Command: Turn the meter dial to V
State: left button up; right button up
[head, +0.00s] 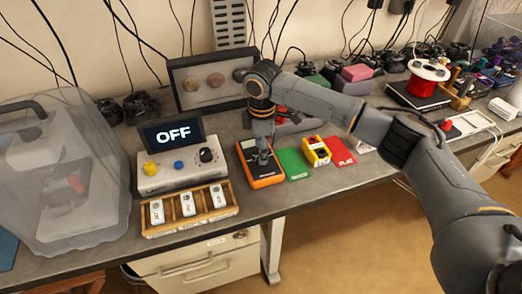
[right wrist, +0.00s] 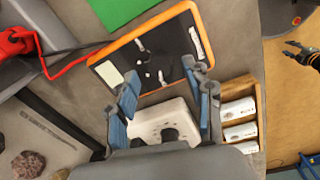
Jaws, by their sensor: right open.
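The orange-edged meter (head: 264,181) lies on the grey bench in the head view, with a dark face and a pale display. In the right wrist view the meter (right wrist: 122,87) fills the upper middle; its dark dial is hard to tell from the face, with white marks around. A screen (head: 171,134) behind the console reads OFF. My right gripper (head: 263,158) points down over the meter, hiding part of it. In the right wrist view its blue-padded fingers (right wrist: 166,92) are apart with nothing between them.
The white console (head: 172,180) with a black knob (head: 206,155) stands left of the meter, behind a wooden tray (head: 190,228) of white blocks. A green card (head: 294,164), a yellow-red holder (head: 317,151) and a red card (head: 341,151) lie right. A clear bin (head: 68,185) stands far left.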

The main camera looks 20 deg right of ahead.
jog(key=shift+f, duration=0.85)
pick_arm(q)
jog(key=shift+w+r, duration=0.25)
jog(key=shift+w, duration=0.35)
pick_arm(e)
jog(key=shift+f, duration=0.25)
grip_shut()
pick_arm(q)
jog(key=shift+s+a, duration=0.1)
jog(key=shift+s, duration=0.2)
jog(key=shift+r, duration=0.1)
